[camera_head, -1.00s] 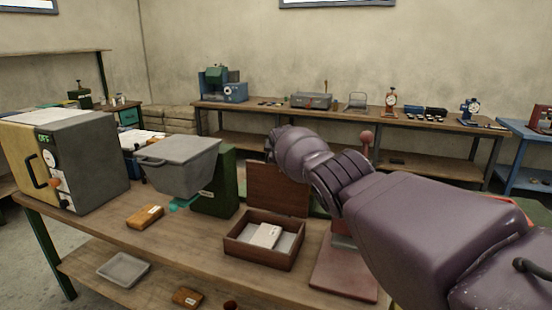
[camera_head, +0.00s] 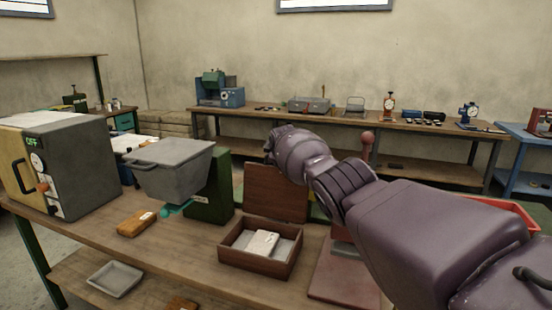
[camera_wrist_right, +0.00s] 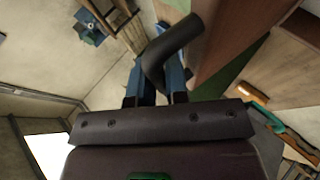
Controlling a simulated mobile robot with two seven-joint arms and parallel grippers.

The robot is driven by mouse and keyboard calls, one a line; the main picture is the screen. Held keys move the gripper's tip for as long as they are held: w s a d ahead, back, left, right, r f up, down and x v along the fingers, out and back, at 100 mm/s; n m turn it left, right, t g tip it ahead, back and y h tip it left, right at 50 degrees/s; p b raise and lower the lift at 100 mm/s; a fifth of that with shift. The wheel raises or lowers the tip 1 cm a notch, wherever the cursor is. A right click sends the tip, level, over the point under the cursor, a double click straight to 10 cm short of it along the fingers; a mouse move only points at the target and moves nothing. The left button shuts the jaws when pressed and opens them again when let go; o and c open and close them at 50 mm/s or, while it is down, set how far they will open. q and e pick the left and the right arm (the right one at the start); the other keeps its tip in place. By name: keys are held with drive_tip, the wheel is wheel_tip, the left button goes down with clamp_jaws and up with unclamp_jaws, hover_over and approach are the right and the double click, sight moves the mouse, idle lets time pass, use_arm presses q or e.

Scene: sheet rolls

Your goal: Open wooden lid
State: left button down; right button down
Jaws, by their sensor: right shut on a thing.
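The wooden lid (camera_head: 276,193) is a brown panel standing upright at the back of an open wooden box (camera_head: 238,262) in the head view. A white block (camera_head: 263,243) lies inside the box. My right arm comes in from the right, above the box. Its gripper's fingers are hidden in the head view. In the wrist view my right gripper (camera_wrist_right: 161,82) is shut on a dark curved handle (camera_wrist_right: 174,48), next to a brown wooden panel (camera_wrist_right: 225,38) that looks like the lid. Where the handle joins the panel is not clear. My left gripper is not in view.
A grey scoop-like pan (camera_head: 170,170) on a green stand (camera_head: 210,207) is left of the box. A grey oven-like device (camera_head: 75,160) stands further left. A reddish base plate (camera_head: 338,275) with a ball-topped lever is right of the box.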

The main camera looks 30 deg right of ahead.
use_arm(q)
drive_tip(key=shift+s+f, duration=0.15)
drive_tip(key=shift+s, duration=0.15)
use_arm(e)
drive_tip(key=shift+d+f, duration=0.1)
drive_tip(key=c, duration=1.1)
unclamp_jaws()
drive_tip(key=shift+c, duration=0.2)
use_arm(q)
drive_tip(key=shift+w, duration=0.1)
